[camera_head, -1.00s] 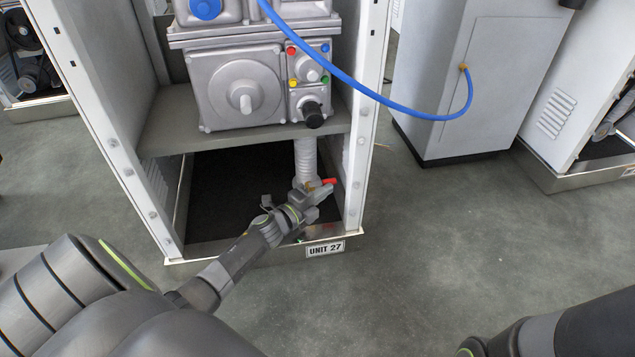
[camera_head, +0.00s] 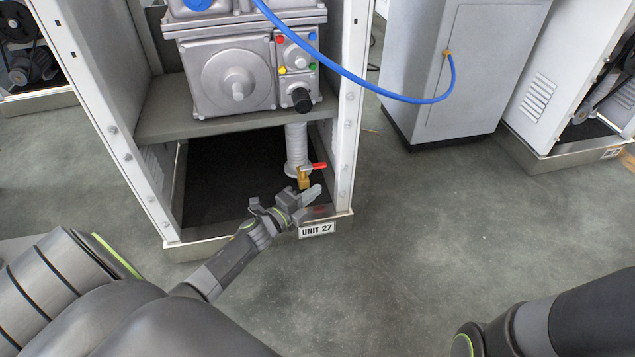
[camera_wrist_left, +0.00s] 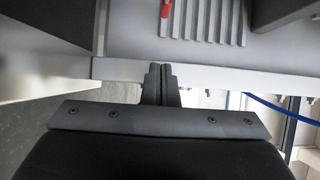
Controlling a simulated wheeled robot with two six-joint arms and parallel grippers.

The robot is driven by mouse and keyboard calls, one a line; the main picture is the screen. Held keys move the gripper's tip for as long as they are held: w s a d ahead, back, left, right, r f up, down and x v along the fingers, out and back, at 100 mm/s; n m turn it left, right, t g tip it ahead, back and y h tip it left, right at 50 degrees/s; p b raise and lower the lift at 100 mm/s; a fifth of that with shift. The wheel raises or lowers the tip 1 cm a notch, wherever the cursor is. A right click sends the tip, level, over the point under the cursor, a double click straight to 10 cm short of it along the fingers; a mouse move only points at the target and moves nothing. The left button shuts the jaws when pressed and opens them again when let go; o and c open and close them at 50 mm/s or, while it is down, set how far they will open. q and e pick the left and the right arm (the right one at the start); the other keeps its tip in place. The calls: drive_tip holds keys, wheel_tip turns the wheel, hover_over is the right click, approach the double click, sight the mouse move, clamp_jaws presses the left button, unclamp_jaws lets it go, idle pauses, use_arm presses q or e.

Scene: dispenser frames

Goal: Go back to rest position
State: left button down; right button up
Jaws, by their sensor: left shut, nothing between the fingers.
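My left gripper (camera_head: 309,196) is shut and empty. It is low at the front of the open cabinet marked UNIT 27, near the front sill, just below a brass valve (camera_head: 303,178) with a red lever (camera_head: 319,166). A gap shows between the fingertips and the valve. In the left wrist view the closed fingers (camera_wrist_left: 161,75) stand side by side, and the red lever (camera_wrist_left: 166,9) shows at the top edge. Part of my right arm is at the lower right of the head view; its gripper is out of frame.
The cabinet's side posts (camera_head: 343,120) and front sill (camera_head: 200,246) frame the opening. A grey meter box (camera_head: 235,80) sits on a shelf (camera_head: 165,115) above. A blue hose (camera_head: 370,88) runs to a grey cabinet (camera_head: 420,60) on the right. The floor in front is clear.

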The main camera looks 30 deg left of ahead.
use_arm(q)
drive_tip(key=d+p+v, duration=0.1)
drive_tip(key=p+v, duration=0.1)
drive_tip(key=v, duration=0.4)
drive_tip(key=shift+s+d, duration=0.25)
drive_tip(key=shift+s, duration=0.2)
